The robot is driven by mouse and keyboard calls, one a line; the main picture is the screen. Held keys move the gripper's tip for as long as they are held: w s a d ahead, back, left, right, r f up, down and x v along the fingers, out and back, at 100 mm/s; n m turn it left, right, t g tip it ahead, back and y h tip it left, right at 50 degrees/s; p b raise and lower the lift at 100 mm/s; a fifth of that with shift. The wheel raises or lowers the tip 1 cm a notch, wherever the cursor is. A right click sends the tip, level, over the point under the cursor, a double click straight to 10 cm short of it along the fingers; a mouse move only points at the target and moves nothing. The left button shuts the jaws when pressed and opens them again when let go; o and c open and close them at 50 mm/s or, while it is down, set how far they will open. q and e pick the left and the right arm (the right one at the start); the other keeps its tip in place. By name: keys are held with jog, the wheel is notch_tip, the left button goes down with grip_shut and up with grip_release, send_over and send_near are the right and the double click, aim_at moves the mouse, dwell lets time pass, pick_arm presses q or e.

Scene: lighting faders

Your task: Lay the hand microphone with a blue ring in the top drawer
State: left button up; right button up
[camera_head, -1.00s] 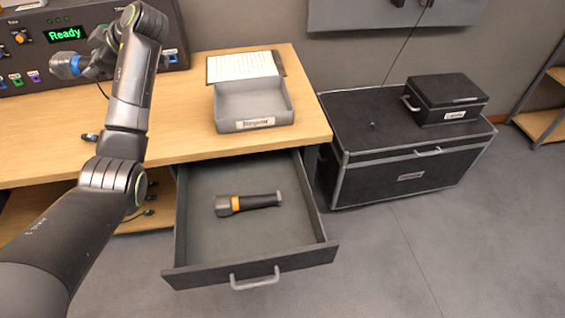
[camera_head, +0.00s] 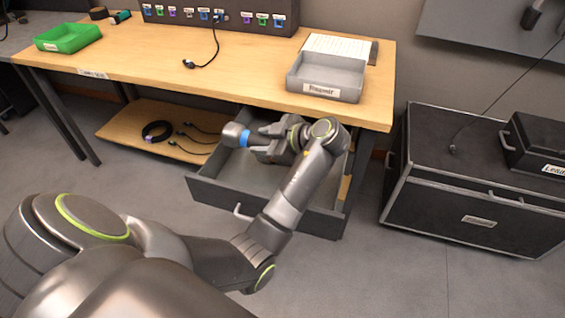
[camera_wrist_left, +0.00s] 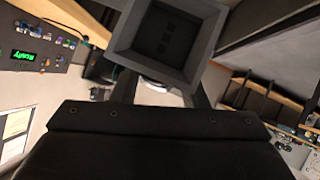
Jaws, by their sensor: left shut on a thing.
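The hand microphone with a blue ring (camera_head: 234,135) shows its rounded grey-blue head and blue ring in the head view. My left gripper (camera_head: 265,143) is shut on it, with the head sticking out to the left. The gripper and microphone appear above the open top drawer (camera_head: 215,197), which is pulled out below the wooden tabletop. My left arm covers the right part of the drawer. In the left wrist view a dark square hollow shape fills the top middle, and the microphone cannot be made out. My right gripper is not in view.
A grey tray (camera_head: 325,91) stands on the tabletop above the drawer, and a green tray (camera_head: 67,38) at the far left. A cable (camera_head: 204,60) lies on the tabletop. A lower shelf (camera_head: 125,131) holds cables. A black case (camera_head: 475,185) stands right of the desk.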

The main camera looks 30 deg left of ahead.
pick_arm(q)
notch_tip(320, 180, down, 9)
jog(key=shift+f, duration=0.2)
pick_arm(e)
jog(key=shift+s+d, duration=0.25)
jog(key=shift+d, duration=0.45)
pick_arm(q)
jog(key=shift+d+f+b, duration=0.1)
jog(key=shift+f+b, duration=0.2)
jog(key=shift+b, duration=0.1)
jog(key=shift+f+b, duration=0.35)
jog(key=o, duration=0.9)
jog(key=shift+c, duration=0.2)
jog(key=o, duration=0.3)
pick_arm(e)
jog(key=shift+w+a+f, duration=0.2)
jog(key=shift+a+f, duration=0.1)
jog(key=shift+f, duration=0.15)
